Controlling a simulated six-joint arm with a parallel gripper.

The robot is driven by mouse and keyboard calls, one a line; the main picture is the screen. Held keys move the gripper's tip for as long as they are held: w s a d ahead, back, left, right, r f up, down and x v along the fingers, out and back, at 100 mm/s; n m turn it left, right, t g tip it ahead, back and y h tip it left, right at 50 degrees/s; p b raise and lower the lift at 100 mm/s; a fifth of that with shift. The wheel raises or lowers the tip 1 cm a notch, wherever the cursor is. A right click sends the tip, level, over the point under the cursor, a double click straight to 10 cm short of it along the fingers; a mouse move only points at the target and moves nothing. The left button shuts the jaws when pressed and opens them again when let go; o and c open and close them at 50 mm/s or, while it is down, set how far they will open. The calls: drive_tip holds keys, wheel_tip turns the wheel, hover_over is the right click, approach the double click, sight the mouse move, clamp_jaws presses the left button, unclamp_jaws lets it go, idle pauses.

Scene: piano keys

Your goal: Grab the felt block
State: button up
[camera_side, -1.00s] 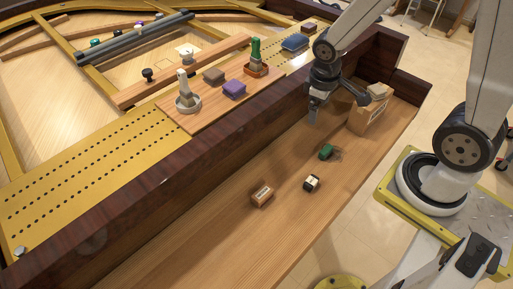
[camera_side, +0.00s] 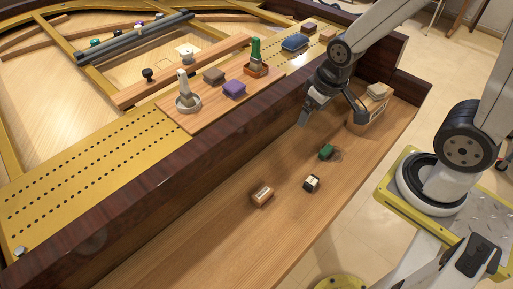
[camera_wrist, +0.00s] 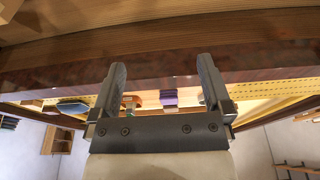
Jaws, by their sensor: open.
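My gripper (camera_side: 304,120) is open and empty above the wooden key bed, beside the dark rail, in the side view. Its two fingers (camera_wrist: 162,75) stand apart in the wrist view with nothing between them. I cannot tell for sure which block is the felt one. A small green block (camera_side: 326,152) lies on the key bed, below and right of the gripper. A black-and-cream block (camera_side: 312,183) and an orange-brown block with a pale label (camera_side: 262,196) lie nearer the front. A purple block (camera_side: 234,89) sits on the board behind the rail.
The dark wooden rail (camera_side: 190,164) runs between the key bed (camera_side: 225,230) and the gold frame. A wooden box (camera_side: 368,119) holding pale blocks stands right of the gripper. A blue pad (camera_side: 295,43) lies behind. The front left of the key bed is clear.

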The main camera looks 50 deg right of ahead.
idle(0.3)
drive_tip(key=shift+c, duration=1.4)
drive_tip(key=n+g+h, duration=0.4)
drive_tip(key=n+h, duration=0.9)
drive_tip(key=n, duration=0.4)
approach(324, 152)
drive_tip(key=shift+s+d+r, duration=0.15)
drive_tip(key=shift+s+d, duration=0.3)
drive_tip(key=shift+s, duration=0.1)
drive_tip(key=shift+d+f+n+t+h, duration=0.1)
drive_tip(key=shift+f+n+t+h, duration=0.2)
drive_tip(key=shift+f+n+t, duration=0.3)
drive_tip(key=shift+x, duration=1.4)
